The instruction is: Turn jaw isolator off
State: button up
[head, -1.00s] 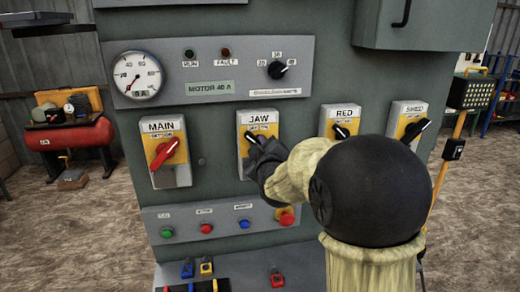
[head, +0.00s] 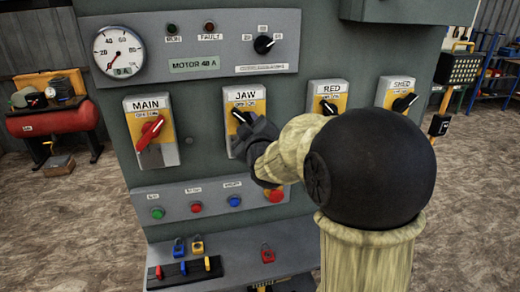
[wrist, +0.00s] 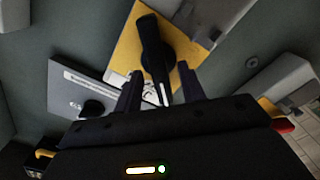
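The jaw isolator (head: 230,145) is a grey box with a yellow plate labelled JAW and a black rotary handle (head: 238,116). The handle slants, its white-marked end toward the upper left in the head view. My gripper (head: 252,134) is at the front of this isolator and hides part of the handle. In the wrist view, the black handle (wrist: 152,50) stands on the yellow plate, and its near end lies between the two fingers of my gripper (wrist: 161,90). The fingers are apart, with gaps visible on both sides of the handle.
The MAIN isolator (head: 150,134) with a red handle is left. The RED (head: 328,106) and SHED (head: 402,102) isolators are right. Below are a button strip with a red stop button (head: 275,194) and a shelf with padlocks (head: 267,254). A gauge (head: 118,50) is upper left.

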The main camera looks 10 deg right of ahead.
jog(key=s+b, duration=0.2)
jog(key=s, duration=1.3)
jog(key=shift+s+b, duration=0.25)
jog(key=shift+b, duration=0.1)
notch_tip(320, 180, down, 12)
jog(key=s+m+g+p, duration=0.3)
jog(key=m+g+p, duration=0.25)
jog(key=g, duration=0.25)
jog(key=s+d+f+m+g+p, duration=0.1)
jog(key=s+f+m+g+p, duration=0.2)
jog(key=s+f+g, duration=0.3)
jog(key=s+g, duration=0.1)
jog(key=s, duration=0.2)
jog(key=shift+s+f+m, duration=0.2)
jog(key=shift+s+m, duration=0.1)
jog(key=shift+m, duration=0.05)
jog(key=shift+w+d, duration=0.1)
